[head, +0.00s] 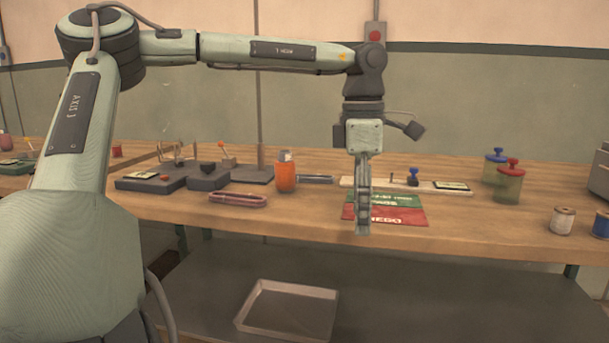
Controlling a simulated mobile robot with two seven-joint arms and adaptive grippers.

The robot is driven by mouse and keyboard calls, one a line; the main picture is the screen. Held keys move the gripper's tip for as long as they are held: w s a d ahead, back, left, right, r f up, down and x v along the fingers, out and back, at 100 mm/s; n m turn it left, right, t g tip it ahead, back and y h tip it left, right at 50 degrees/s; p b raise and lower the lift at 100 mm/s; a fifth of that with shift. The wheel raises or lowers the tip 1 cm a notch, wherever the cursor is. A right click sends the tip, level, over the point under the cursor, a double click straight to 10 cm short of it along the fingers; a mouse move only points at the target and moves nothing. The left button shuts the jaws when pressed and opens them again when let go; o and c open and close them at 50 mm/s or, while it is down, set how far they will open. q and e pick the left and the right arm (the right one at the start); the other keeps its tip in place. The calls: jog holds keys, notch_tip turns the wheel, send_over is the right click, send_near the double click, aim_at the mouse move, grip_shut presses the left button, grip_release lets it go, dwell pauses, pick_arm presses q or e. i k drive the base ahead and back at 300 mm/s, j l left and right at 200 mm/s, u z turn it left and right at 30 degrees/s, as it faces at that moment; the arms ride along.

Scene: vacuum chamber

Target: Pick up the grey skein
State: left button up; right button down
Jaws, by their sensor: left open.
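A small grey elongated thing (316,179) lies on the workbench just right of the orange bottle; it may be the grey skein, but it is too small to tell. A mauve-pink skein (238,199) lies near the bench's front edge, left of the bottle. My left gripper (362,230) points down, seen edge-on, in front of the green and red packets and to the right of both the grey thing and the pink skein. It is open, with nothing seen in it. My right gripper is out of view.
The orange bottle (286,172) stands between the skein and the grey thing. Green (377,198) and red (400,216) packets lie by the gripper. Lidded jars (508,185) and thread spools (562,221) stand at right. A tray (287,310) sits on the lower shelf.

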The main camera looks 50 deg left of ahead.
aim_at(317, 178)
jog(key=i+j, duration=0.15)
jog(key=j, duration=0.25)
jog(key=i+j, duration=0.15)
jog(key=j, duration=0.3)
jog(key=i+j, duration=0.1)
jog(key=j, duration=0.3)
jog(key=i+j, duration=0.15)
jog(key=j, duration=0.25)
jog(key=i+j, duration=0.15)
jog(key=j, duration=0.3)
